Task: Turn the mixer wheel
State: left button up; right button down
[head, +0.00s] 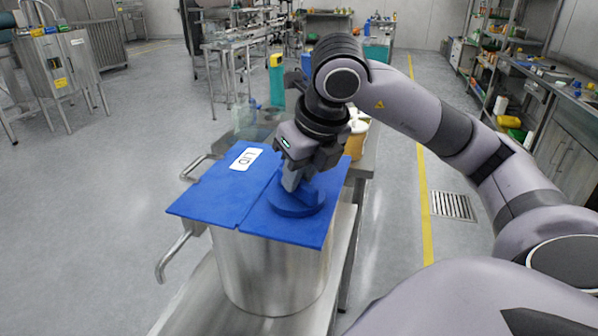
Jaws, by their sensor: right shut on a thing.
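A steel pot (265,275) with a blue lid (215,191) labelled "LID" stands on a steel bench. A round blue piece (296,203), which looks like the mixer wheel, sits on the right part of the lid. My right gripper (296,182) points down onto this wheel from above and is shut on it. The fingers and the gripper body hide part of the wheel's far side. My left gripper does not show.
Steel handles (175,258) stick out at the pot's left. Behind the lid are a clear container (250,122) and an orange-brown container (355,139). A yellow and teal device (277,80) stands farther back. Open floor lies left of the bench.

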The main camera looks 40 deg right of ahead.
jog(key=c, duration=1)
grip_release()
jog(key=shift+c, duration=0.2)
jog(key=shift+p+v, duration=0.6)
jog(key=shift+v, duration=2.95)
